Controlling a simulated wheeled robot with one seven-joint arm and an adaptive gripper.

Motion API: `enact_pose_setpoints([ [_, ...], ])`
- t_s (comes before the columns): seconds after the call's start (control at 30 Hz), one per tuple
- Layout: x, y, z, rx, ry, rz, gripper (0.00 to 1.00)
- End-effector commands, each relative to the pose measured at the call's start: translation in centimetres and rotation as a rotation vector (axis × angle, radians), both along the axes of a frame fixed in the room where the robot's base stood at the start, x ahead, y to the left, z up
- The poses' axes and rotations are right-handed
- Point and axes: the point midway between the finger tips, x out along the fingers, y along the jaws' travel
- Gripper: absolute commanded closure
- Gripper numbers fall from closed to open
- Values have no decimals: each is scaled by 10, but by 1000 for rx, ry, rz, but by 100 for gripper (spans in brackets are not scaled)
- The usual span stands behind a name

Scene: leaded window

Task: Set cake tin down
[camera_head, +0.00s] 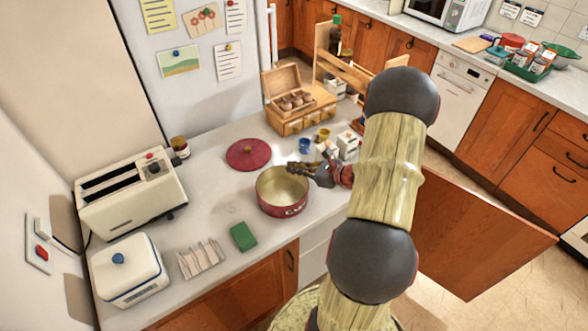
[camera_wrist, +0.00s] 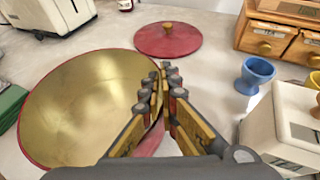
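The cake tin, which I take to be the round red tin (camera_head: 283,208) with a gold inside, is upright near the counter's front edge. It also fills the left of the wrist view (camera_wrist: 80,110). My gripper (camera_head: 296,169) is at the tin's right rim, and its fingertips (camera_wrist: 163,75) come together there. It looks shut on the tin's wall, with red showing between the fingers. I cannot tell whether the tin's base touches the counter. A red lid (camera_head: 249,154) with a yellow knob lies flat behind the tin, and also shows in the wrist view (camera_wrist: 168,42).
A blue egg cup (camera_head: 305,145), a yellow one (camera_head: 323,134) and a small white box (camera_head: 348,144) stand right of the tin. A green block (camera_head: 243,236) and a toast rack (camera_head: 202,260) lie left. A toaster (camera_head: 130,190) stands farther left. Counter between toaster and tin is clear.

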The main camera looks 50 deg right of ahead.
Motion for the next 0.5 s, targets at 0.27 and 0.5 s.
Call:
enact_pose_setpoints([
  [0.27, 0, 0, 0, 0, 0, 0, 83],
  [0.5, 0, 0, 0, 1, 0, 0, 77],
])
